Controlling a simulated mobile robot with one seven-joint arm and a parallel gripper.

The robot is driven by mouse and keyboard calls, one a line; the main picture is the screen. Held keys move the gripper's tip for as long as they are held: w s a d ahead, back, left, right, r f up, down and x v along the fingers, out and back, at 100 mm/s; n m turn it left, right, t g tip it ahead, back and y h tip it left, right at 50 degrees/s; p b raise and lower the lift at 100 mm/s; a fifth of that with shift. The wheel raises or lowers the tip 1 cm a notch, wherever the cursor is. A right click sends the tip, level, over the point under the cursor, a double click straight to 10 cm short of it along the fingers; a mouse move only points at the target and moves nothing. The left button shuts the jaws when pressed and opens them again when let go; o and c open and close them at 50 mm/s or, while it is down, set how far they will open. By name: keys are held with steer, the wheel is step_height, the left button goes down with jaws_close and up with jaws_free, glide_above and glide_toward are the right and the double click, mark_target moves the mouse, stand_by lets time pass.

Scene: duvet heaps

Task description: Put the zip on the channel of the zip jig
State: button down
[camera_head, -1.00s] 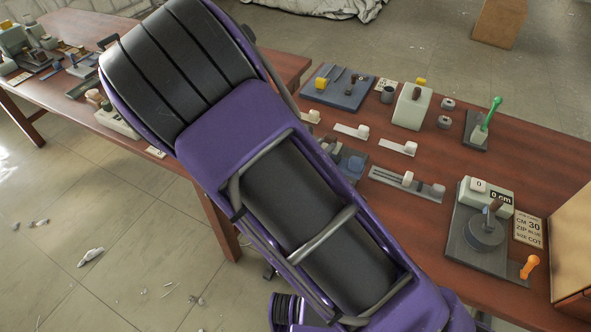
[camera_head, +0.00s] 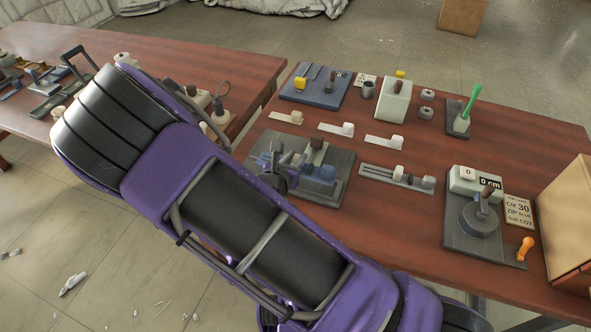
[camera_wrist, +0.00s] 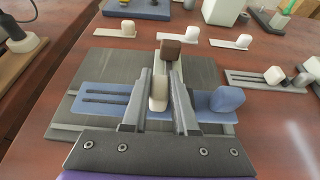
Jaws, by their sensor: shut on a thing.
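The blue zip (camera_wrist: 101,99) is a flat blue strip with two dark lines, a pale block and a blue knob at its right end. My gripper (camera_wrist: 160,91) is shut on the pale block, with a finger on each side. The zip jig (camera_wrist: 68,107) is a grey plate beneath, with a pale ledge and an upright brown-topped block behind the fingers. The zip lies across the plate along its length; I cannot tell if it touches the channel, as the fingers hide its middle. In the head view, the jig (camera_head: 343,163) and blue knob (camera_head: 325,174) show beyond my arm.
A grey strip with knobs (camera_head: 385,178) lies right of the jig. Several white strips (camera_head: 334,129) lie behind it. A second table (camera_head: 240,65) is at left.

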steer(key=shift+f, duration=2.05)
steer(key=shift+f+b, duration=0.1)
steer(key=shift+b, duration=0.25)
steer(key=c, duration=0.7)
jaws_free()
steer(key=p+v, duration=0.1)
steer(key=v, duration=1.1)
steer(key=shift+w+r, duration=0.1)
steer(key=shift+r, duration=0.1)
